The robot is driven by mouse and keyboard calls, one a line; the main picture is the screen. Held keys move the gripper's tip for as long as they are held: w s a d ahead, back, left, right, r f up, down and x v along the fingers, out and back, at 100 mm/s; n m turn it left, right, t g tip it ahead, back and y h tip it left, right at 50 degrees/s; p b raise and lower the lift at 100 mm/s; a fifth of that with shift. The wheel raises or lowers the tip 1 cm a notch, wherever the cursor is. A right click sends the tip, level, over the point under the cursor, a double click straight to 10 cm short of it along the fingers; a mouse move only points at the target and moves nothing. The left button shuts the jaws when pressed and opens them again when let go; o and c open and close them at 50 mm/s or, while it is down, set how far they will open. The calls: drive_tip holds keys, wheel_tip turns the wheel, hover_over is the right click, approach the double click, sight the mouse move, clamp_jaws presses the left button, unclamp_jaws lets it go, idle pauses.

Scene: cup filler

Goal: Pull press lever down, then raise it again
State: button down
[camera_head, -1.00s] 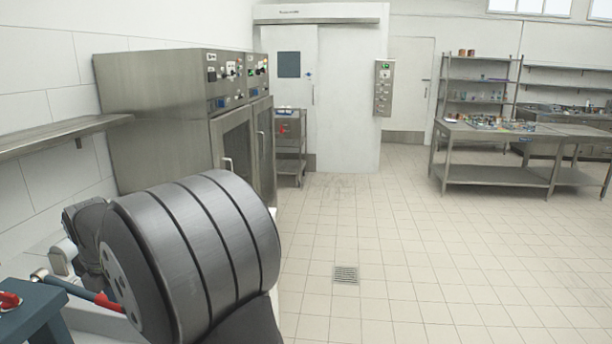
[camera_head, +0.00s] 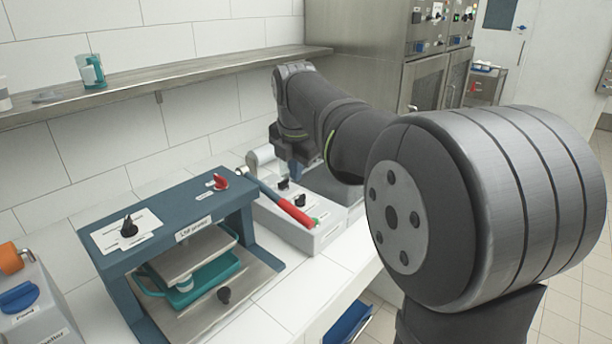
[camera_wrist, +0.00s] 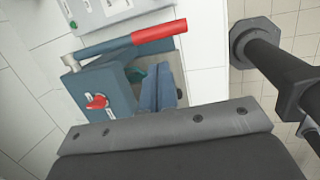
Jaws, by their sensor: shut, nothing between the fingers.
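The press (camera_head: 175,232) is a blue frame on the counter with a metal plate above a teal tray (camera_head: 206,281). The wrist view shows the red handle (camera_wrist: 158,32) and the press's red knob (camera_wrist: 97,102). My gripper (camera_wrist: 159,72) is shut and empty, its blue fingers below the handle in the wrist view, not around it. In the head view my gripper is partly hidden by my arm, beyond the lever.
A grey box with black knobs (camera_head: 322,230) stands right of the press. Another grey machine (camera_head: 35,305) with an orange part is at the far left. The counter's front strip is clear.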

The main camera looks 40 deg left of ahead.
drive_tip(key=x, duration=1.2)
drive_tip(key=shift+f, duration=0.9)
drive_tip(key=shift+d, duration=0.1)
drive_tip(key=v, duration=1.4)
approach(296, 213)
drive_tip(key=x, duration=0.6)
drive_tip(key=shift+w+a+f, duration=0.25)
drive_tip(key=shift+w+f, duration=0.05)
